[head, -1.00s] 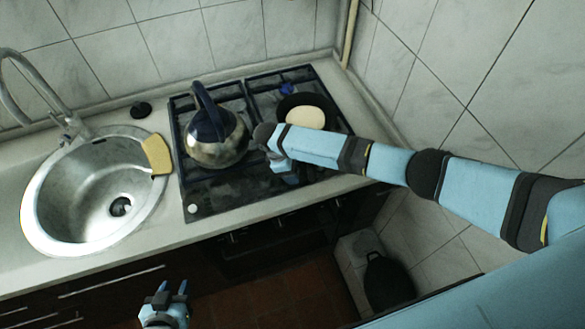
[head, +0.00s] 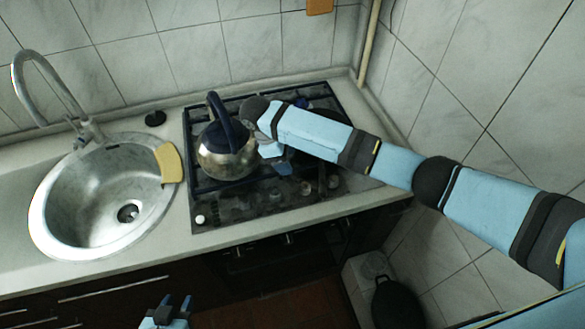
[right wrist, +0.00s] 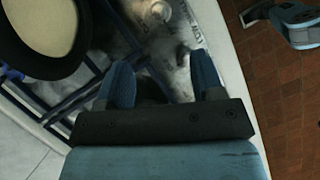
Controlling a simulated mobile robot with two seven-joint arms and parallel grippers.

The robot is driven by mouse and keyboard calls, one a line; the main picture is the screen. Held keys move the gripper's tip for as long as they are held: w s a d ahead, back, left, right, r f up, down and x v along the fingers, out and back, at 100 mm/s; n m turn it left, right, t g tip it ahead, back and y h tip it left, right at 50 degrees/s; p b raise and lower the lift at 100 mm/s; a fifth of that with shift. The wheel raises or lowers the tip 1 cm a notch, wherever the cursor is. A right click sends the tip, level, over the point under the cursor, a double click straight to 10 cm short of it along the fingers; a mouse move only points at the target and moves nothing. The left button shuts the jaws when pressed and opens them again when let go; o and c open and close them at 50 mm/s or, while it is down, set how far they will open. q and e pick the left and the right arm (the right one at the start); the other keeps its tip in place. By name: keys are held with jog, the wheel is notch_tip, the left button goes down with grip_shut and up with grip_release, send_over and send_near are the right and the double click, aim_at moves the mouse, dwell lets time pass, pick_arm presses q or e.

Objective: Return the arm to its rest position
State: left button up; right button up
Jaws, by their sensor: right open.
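My right arm reaches in from the right over the gas hob (head: 235,211). Its gripper (head: 280,160) is above the hob, just right of the steel kettle with the dark blue handle (head: 226,155). In the right wrist view the right gripper's blue fingers (right wrist: 162,78) are spread with nothing between them, above the hob. My left gripper (head: 175,303) is low in front of the counter, its two fingers apart and empty. It also shows at the top right of the right wrist view (right wrist: 297,25).
A dark pan with a cream-coloured inside (right wrist: 45,22) is on the hob, mostly hidden by my arm in the head view. A round sink (head: 90,200) with a yellow sponge (head: 168,164) is left. Tiled walls close off the back and right. A black pot (head: 396,303) stands low at right.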

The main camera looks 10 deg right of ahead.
jog(key=shift+a+r, duration=0.1)
jog(key=shift+r, duration=0.25)
jog(key=s+a+f+m+t+y, duration=0.1)
jog(key=s+f+m+y, duration=0.15)
jog(key=s, duration=0.55)
jog(key=s+a+f+m+t+y, duration=0.1)
jog(key=s+a+m+y, duration=0.15)
jog(key=s, duration=0.65)
jog(key=s+d+r+m+t, duration=0.2)
jog(key=s+d+r+m, duration=0.15)
jog(key=s+d, duration=0.5)
jog(key=s+d+r+m+t, duration=0.1)
jog(key=s+d+r+m, duration=0.25)
jog(key=s+d, duration=0.55)
jog(key=w+a+f+t+y, duration=0.1)
jog(key=w+a+f+t, duration=0.1)
jog(key=f, duration=0.5)
jog(key=w+a+f+n+t+y, duration=0.1)
jog(key=w+a+f+t, duration=0.2)
jog(key=w+f+t, duration=0.2)
notch_tip(320, 180, down, 3)
jog(key=shift+w+r+t, duration=0.1)
jog(key=shift+w+t, duration=0.05)
jog(key=shift+t, duration=0.15)
